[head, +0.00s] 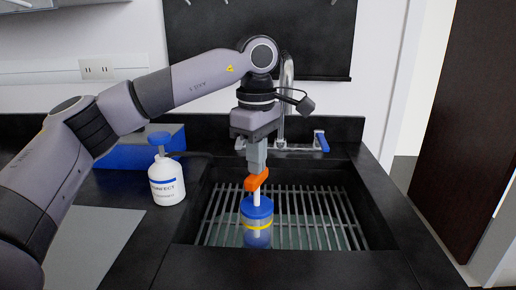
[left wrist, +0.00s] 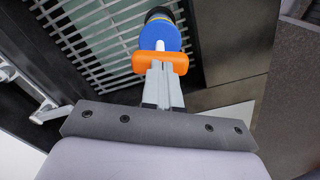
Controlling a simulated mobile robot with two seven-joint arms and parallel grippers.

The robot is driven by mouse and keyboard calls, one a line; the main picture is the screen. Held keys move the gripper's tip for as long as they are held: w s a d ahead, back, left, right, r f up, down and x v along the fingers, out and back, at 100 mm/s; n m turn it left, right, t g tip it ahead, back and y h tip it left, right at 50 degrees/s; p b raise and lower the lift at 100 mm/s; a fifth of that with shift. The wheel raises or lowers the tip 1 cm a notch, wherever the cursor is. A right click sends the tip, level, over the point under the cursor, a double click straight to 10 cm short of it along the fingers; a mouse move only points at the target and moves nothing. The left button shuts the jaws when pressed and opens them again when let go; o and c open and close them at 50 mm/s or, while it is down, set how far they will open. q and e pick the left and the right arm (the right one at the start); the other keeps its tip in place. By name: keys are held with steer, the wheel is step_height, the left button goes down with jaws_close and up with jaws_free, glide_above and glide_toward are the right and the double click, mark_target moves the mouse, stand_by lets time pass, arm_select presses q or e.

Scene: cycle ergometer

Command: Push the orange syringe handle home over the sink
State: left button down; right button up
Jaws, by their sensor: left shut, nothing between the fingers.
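The orange syringe handle (head: 256,181) tops a white plunger (head: 256,198) that stands out of a blue-capped syringe body (head: 257,207) with a yellow band. The syringe is upright over the sink grate. My left gripper (head: 256,170) points down right above the handle, its fingers shut with nothing between them. In the left wrist view the fingertips (left wrist: 161,66) meet the orange handle (left wrist: 160,62), at or very near contact. The blue cap (left wrist: 160,38) lies beyond it, with a short white stretch of plunger showing. My right gripper is in neither view.
The black sink (head: 372,215) has a metal grate (head: 320,222) in it. A faucet (head: 287,100) and a blue-ended lever (head: 322,140) stand behind. A white disinfectant bottle (head: 166,180) and a blue box (head: 130,152) stand at left on the black counter.

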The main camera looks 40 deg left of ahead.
arm_select(q)
steer(key=shift+f, duration=0.5)
steer(key=shift+f+b, duration=0.9)
steer(key=shift+f, duration=0.3)
steer(key=shift+r+p, duration=0.65)
steer(key=shift+r, duration=0.1)
step_height(320, 180, up, 3)
steer(key=shift+f+p, duration=0.15)
steer(key=shift+p, duration=1.05)
steer(key=shift+r+p, duration=0.7)
steer(key=shift+r, duration=0.05)
step_height(320, 180, up, 3)
steer(key=shift+f+p, duration=0.1)
steer(key=shift+p, duration=1.1)
steer(key=shift+f, duration=0.1)
